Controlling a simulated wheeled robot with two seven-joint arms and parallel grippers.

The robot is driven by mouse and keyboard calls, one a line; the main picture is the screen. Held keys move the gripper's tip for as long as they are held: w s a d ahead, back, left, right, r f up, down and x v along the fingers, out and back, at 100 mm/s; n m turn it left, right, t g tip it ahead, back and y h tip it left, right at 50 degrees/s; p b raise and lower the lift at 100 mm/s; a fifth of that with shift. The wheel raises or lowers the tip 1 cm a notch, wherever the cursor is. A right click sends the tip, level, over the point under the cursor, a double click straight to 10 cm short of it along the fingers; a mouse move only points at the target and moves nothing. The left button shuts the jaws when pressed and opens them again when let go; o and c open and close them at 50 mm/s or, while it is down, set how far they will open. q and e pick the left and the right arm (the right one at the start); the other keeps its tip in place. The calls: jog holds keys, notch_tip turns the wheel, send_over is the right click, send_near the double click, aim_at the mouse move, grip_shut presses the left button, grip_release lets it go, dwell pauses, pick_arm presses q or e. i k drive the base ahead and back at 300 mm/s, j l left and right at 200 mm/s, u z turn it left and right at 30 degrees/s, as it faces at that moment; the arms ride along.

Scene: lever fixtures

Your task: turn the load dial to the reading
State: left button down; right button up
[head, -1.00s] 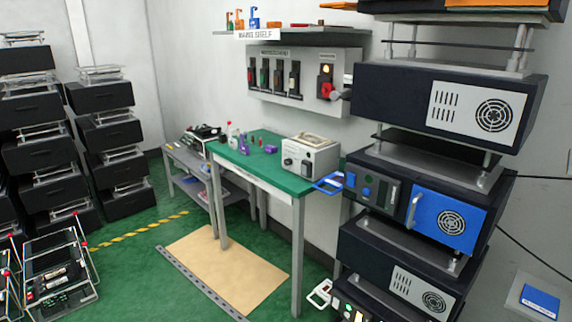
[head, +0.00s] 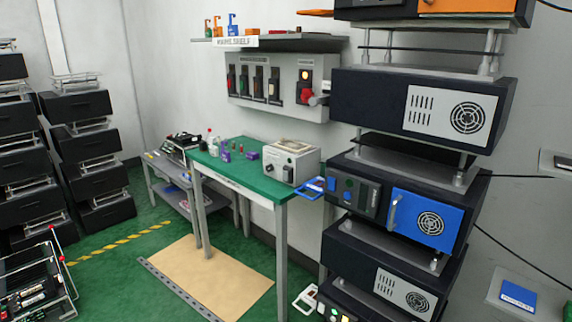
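No part marked as the load dial can be read from here. A grey instrument box (head: 300,168) with small dark round parts on its front stands on the green-topped table (head: 231,177). Its markings are too small to tell. A wall panel (head: 277,95) behind the table carries several dark switch slots and a red knob (head: 306,96) below a lit amber lamp. Neither of my grippers is in view.
A tall rack of dark units, one with a blue door (head: 428,218), stands close to the table's right. Black stacked units (head: 85,143) stand at left, and a wheeled-looking frame (head: 35,280) is at lower left.

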aim_at(270, 167)
jog(key=i+j+u, duration=0.15)
jog(key=u, duration=1)
jog(key=i, duration=3.7)
jog(key=i+z, duration=0.1)
jog(key=i, duration=0.5)
jog(key=i+j, duration=0.15)
jog(key=i, duration=0.45)
jog(key=i+j+z, duration=0.15)
jog(key=i, duration=0.4)
jog(key=i+z, duration=0.15)
jog(key=z, duration=1.75)
